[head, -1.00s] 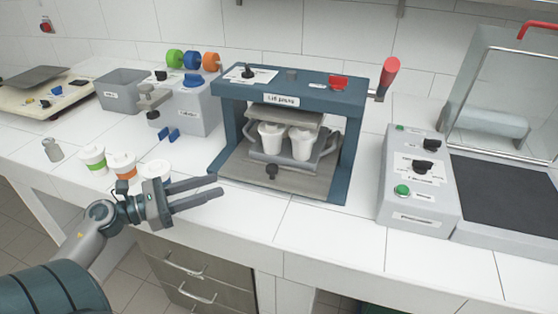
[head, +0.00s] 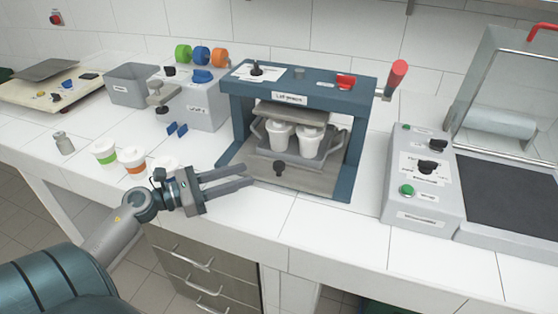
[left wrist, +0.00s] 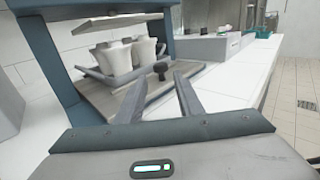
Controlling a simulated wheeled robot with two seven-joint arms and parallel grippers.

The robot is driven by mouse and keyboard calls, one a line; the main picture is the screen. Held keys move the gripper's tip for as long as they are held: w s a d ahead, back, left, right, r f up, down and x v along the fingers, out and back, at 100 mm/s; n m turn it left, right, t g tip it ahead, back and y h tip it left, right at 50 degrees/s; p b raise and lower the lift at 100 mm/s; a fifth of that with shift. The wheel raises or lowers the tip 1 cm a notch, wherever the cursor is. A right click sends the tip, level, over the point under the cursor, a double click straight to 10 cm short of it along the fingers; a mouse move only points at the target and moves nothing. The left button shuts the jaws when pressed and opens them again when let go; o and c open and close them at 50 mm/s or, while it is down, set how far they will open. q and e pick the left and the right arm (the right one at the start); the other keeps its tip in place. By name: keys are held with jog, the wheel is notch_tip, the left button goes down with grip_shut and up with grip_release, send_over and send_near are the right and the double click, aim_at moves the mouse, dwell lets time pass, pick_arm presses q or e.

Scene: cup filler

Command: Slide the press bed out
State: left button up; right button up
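The press (head: 300,95) is a dark blue frame with a lever with a red grip (head: 397,75) at its right. Its bed (head: 305,178) is a grey plate with a black knob (head: 279,168) at the front, inside the frame. My left gripper (head: 246,175) is open and empty in front of the press, left of the knob. In the left wrist view the knob (left wrist: 160,70) shows beyond and between the open fingers (left wrist: 158,100), apart from them. My right gripper is not in view.
Lidded cups (head: 132,158) stand left of my gripper, the nearest partly hidden by it. A grey machine with a green button (head: 407,190) stands to the right. The counter in front of the press (head: 320,222) is clear.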

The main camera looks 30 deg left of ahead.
aim_at(274, 166)
pick_arm(q)
jog(key=x, duration=0.2)
jog(key=p+x, duration=0.1)
jog(key=shift+w+d+r, duration=0.1)
jog(key=shift+r, duration=0.15)
jog(key=p+x, duration=0.1)
jog(key=x, duration=0.1)
jog(key=shift+w+d, duration=0.2)
jog(key=shift+w, duration=0.15)
jog(key=x, duration=0.2)
jog(key=p+x, duration=0.1)
jog(key=x, duration=0.2)
jog(key=shift+w+d+f, duration=0.15)
jog(key=shift+d+f, duration=0.05)
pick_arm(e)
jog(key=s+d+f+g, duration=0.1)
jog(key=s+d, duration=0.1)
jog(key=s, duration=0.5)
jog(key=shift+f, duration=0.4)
pick_arm(q)
grip_shut()
